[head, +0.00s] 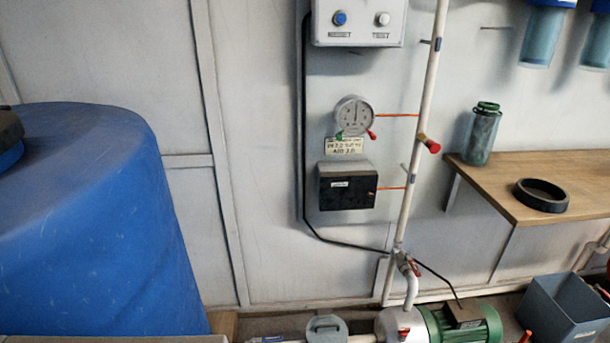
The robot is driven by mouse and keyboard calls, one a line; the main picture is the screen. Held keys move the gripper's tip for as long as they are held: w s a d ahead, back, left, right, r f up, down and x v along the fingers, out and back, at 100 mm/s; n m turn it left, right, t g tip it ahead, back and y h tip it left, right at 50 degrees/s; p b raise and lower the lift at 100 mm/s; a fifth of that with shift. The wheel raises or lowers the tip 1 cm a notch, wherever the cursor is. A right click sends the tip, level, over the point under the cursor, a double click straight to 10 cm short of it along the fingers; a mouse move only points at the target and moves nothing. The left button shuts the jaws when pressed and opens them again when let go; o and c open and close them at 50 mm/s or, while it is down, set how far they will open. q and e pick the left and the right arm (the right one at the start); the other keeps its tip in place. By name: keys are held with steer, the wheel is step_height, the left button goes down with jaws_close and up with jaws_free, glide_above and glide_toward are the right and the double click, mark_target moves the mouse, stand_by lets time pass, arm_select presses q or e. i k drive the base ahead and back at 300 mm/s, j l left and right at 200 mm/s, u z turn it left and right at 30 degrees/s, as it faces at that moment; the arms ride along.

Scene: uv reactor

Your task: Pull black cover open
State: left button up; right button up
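The black cover (340,195) is the dark front of a small grey box (345,168) on the wall, just left of the white vertical pipe. A small white label (340,184) sits on the cover, and a small orange-brown piece shows near its right edge. The cover appears closed against the box. Neither of my grippers shows in the head view.
A round gauge (354,115) is above the box, and a control panel (358,22) is higher up. A blue tank (95,215) fills the left. A wooden shelf (520,172) holds a bottle and black ring. A green pump (470,325) stands below.

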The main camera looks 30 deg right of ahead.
mark_target(346, 189)
steer(key=z, duration=1.2)
